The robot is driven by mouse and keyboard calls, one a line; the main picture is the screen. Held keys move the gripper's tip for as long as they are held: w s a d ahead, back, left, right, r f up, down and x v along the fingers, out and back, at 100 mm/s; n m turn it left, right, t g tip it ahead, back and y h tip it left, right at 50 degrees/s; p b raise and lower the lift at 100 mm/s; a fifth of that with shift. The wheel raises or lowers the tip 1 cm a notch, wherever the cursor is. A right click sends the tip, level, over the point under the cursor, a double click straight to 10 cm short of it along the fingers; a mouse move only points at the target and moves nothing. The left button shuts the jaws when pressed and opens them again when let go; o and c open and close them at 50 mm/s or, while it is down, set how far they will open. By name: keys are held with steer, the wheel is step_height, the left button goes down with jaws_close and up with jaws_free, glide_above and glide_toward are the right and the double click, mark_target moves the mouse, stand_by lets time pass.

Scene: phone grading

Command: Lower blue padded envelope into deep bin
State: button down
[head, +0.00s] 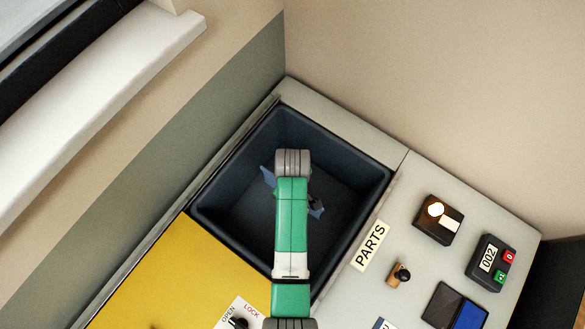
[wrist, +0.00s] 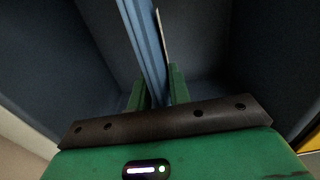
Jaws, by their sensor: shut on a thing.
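The deep bin (head: 377,180) is a dark, square, open-topped well in the worktop beside the PARTS label. My arm reaches over its middle and hides part of the inside. The blue padded envelope (head: 268,176) shows only as small blue pieces on either side of my arm, inside the bin's outline. In the wrist view, my gripper (wrist: 157,90) is shut on the envelope (wrist: 147,45), which stands edge-on between the green fingers. Dark bin walls surround it there. In the head view the fingers are mostly hidden. I cannot tell whether the envelope touches the bin floor.
The PARTS label (head: 370,246) lies right of the bin. Further right are a lamp box (head: 437,218), a counter reading 002 (head: 490,258), a small stamp-like knob (head: 399,273) and a dark-and-blue case (head: 455,306). A yellow panel (head: 165,270) and an OPEN/LOCK plate (head: 238,310) lie in front.

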step_height(320, 180, down, 9)
steer(key=b, duration=0.8)
steer(key=shift+r, duration=0.15)
step_height(320, 180, down, 5)
steer(key=shift+f+b, duration=0.1)
steer(key=shift+b, duration=1.15)
steer(key=c, duration=1.2)
jaws_free()
steer(key=shift+c, duration=0.2)
step_height(320, 180, up, 8)
steer(key=p, duration=0.3)
steer(key=shift+p, duration=0.4)
